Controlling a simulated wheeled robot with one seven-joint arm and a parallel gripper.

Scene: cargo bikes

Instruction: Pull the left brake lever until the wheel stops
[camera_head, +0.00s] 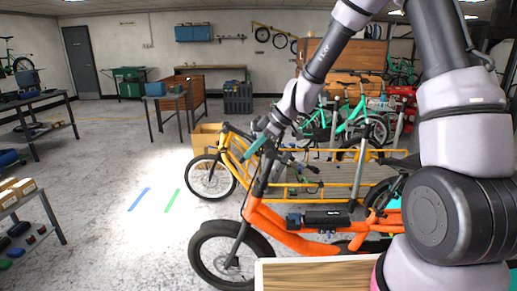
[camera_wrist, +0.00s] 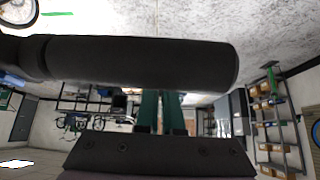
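The orange cargo bike (camera_head: 300,232) stands in the foreground of the head view, its handlebar area partly covered by my arm. My gripper (camera_head: 252,147), with teal fingers, is at this handlebar. In the wrist view, a thick dark cylinder, seemingly a handlebar grip (camera_wrist: 140,62), lies across the picture. The teal fingers of my gripper (camera_wrist: 161,98) reach up to it, close together with a narrow gap, and their tips are hidden behind it. I cannot make out the brake lever or whether the fingers hold it. The orange bike's front wheel (camera_head: 197,262) is at the lower left.
A yellow cargo bike (camera_head: 226,160) stands close behind the orange one, and green bikes (camera_head: 362,119) stand farther back. A wooden-topped surface (camera_head: 310,277) is at the bottom edge. Open floor lies to the left, with blue and green marks (camera_head: 172,200).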

